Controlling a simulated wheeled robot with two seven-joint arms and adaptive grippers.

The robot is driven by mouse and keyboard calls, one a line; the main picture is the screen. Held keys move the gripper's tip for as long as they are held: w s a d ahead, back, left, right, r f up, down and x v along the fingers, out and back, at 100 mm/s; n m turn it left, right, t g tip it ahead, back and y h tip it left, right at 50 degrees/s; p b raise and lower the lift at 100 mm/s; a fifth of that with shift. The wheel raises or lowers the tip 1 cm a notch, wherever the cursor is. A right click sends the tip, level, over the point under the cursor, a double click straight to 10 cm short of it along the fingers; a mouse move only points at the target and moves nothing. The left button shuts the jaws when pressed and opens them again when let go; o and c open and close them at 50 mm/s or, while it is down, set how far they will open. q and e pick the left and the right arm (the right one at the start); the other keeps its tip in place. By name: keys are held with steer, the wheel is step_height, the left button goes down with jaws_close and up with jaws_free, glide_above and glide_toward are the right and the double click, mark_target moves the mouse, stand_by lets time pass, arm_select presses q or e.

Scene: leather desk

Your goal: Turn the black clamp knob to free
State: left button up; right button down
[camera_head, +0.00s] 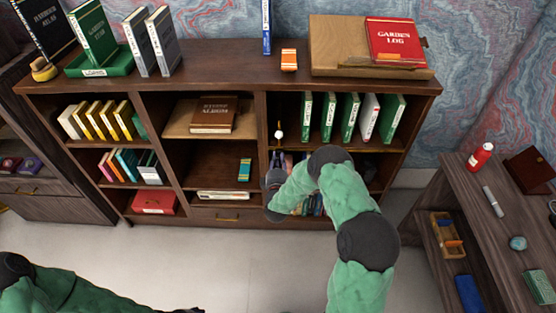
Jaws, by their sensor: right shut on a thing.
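My right arm reaches into the right-hand bay of the bookcase (233,228). My right gripper (277,158) is at the middle shelf level, just past the dark wrist, small and partly hidden by my arm. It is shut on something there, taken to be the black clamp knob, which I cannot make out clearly. A small white ball-like piece with an orange tip (278,134) stands just above the gripper.
Green and white binders (350,116) stand on the shelf right of the gripper. The bay divider (259,125) is close on its left. A brown album (214,114) lies in the middle bay. A side desk (480,215) with small objects stands at right.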

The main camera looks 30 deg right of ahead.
steer(key=c, duration=1.1)
jaws_free()
steer(key=v, duration=1.2)
steer(key=shift+s, duration=0.1)
steer(key=shift+d, duration=0.1)
